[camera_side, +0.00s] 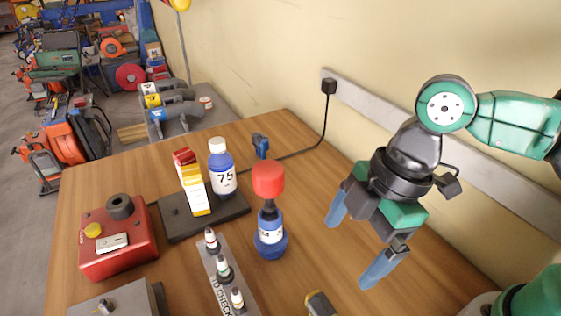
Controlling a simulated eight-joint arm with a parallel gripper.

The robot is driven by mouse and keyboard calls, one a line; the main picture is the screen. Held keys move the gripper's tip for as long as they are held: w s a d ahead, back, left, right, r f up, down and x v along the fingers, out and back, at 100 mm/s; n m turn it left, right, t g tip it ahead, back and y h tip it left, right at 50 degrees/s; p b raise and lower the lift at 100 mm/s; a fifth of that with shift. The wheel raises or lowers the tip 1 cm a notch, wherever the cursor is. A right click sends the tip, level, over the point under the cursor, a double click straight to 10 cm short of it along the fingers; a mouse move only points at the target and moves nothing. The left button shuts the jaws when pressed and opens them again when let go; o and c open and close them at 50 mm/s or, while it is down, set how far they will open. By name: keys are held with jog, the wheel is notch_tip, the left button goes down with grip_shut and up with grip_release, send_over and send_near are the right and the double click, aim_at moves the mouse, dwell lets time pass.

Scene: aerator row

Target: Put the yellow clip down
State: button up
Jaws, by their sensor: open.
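My gripper (358,238) is at the right, above the wooden table, with its two blue fingers spread apart. Nothing shows between them. A small yellow and dark piece (320,303) lies at the bottom edge of the picture, below and left of the fingers and apart from them. It is partly cut off, and I cannot tell for sure that it is the yellow clip. No other clip in yellow shows clearly.
A blue bottle with a red bulb (269,180) stands mid-table. A strip (231,279) holds three small bottles. A dark plate (242,208) carries a box (193,183) and a white-capped bottle (222,170). A red box (117,245) is left. Table right of the red bulb is clear.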

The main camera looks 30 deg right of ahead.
jog(key=w+d+r+m+t+h, duration=0.1)
jog(key=w+d+m+t+h, duration=0.2)
jog(key=d+m, duration=1.1)
jog(key=w+m+t, duration=0.1)
jog(key=w+t, duration=0.2)
jog(key=w, duration=0.1)
jog(key=shift+d+m, duration=0.2)
jog(key=shift+m, duration=0.2)
jog(key=shift+r, duration=0.1)
